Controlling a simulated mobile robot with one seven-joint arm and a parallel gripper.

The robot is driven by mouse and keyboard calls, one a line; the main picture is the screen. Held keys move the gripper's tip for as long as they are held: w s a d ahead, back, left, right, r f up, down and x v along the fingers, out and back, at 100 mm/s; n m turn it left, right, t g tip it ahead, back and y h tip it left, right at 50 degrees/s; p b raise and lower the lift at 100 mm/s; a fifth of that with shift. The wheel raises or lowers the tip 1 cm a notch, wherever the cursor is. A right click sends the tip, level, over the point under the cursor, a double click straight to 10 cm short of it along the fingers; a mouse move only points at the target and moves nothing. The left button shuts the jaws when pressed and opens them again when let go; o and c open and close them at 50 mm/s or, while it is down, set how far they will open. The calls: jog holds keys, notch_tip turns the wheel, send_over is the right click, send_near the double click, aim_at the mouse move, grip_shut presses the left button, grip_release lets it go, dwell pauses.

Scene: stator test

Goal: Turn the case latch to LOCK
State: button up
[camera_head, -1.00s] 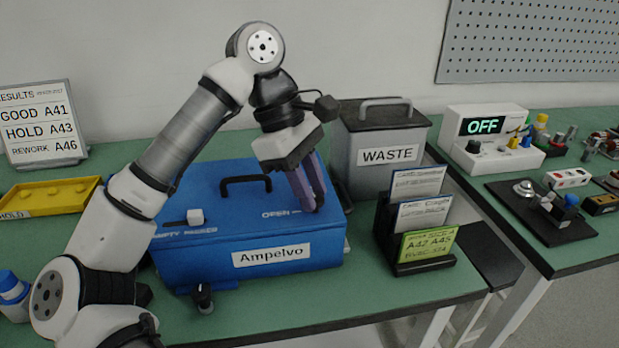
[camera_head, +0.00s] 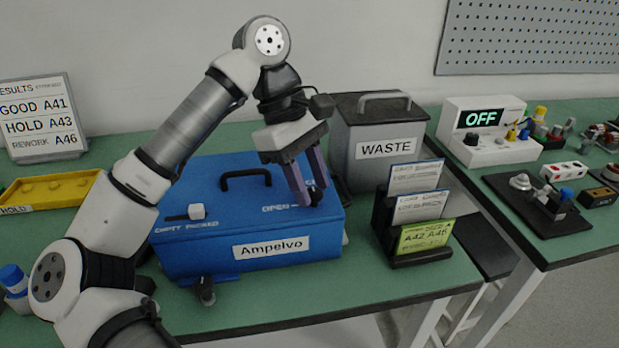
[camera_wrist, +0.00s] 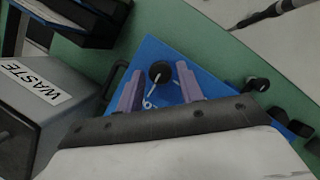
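The blue case (camera_head: 180,250) marked "Ampelvo" sits on the green bench with its lid down. Its latch is a black round knob (camera_wrist: 160,73) with a pale pointer line, near the "OPEN" lettering (camera_head: 280,209) on the lid. In the head view the knob is mostly hidden by my fingers. My gripper (camera_head: 307,200) points down over the lid's right side. In the wrist view its two purple fingers (camera_wrist: 159,88) are apart, with the knob between or just beyond their tips. I cannot tell whether they touch it. The LOCK mark is not visible.
The case has a black handle (camera_head: 246,174) and a white slider (camera_head: 197,211) on the lid. A grey WASTE bin (camera_head: 350,150) stands close behind right, and a black card rack (camera_head: 385,225) at right.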

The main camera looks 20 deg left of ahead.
jog(key=shift+o, duration=1)
jog(key=p+v, duration=0.3)
jog(key=v, duration=1.1)
jog(key=shift+s+f, duration=0.15)
